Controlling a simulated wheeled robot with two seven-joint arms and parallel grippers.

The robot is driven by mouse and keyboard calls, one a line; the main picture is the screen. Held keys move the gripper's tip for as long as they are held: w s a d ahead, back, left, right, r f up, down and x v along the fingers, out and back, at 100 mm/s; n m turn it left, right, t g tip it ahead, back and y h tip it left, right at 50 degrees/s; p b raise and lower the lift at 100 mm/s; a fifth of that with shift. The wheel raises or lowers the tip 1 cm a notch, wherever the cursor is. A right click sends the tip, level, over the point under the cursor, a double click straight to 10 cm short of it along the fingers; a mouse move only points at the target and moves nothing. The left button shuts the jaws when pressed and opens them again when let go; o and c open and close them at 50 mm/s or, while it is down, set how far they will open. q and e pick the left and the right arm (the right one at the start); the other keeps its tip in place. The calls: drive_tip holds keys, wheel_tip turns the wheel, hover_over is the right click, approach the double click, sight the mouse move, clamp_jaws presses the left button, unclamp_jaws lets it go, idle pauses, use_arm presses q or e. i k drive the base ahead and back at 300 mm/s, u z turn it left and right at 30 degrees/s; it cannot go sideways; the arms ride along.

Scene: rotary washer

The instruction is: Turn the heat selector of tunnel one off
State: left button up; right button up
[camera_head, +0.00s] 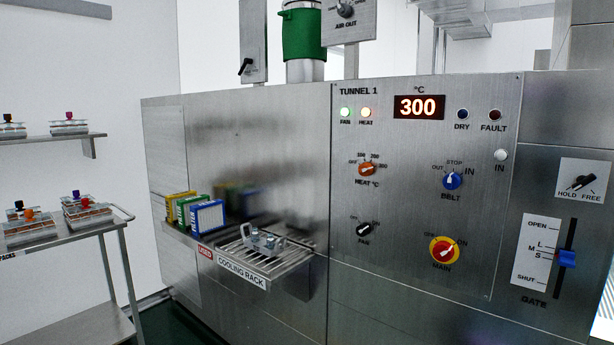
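The heat selector (367,169) is an orange rotary knob labelled HEAT °C on the TUNNEL 1 panel (400,210). Its scale has OFF at the left and higher values to the right. Its pointer appears turned to the right, towards 300, but it is small. The display (418,107) reads 300. The green FAN lamp (345,112) and the reddish HEAT lamp (366,112) look lit. Neither of my grippers is in view, and nothing covers the knob.
Nearby are the black FAN knob (364,229), blue BELT knob (452,180), red-yellow MAIN switch (443,250) and blue GATE lever (567,258). A cart (75,242) stands further left.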

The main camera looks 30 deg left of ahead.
sight(366, 169)
drive_tip(key=z, duration=0.3)
drive_tip(key=k, duration=0.2)
drive_tip(key=u, duration=1.65)
drive_tip(key=i, duration=0.75)
drive_tip(key=z, duration=0.2)
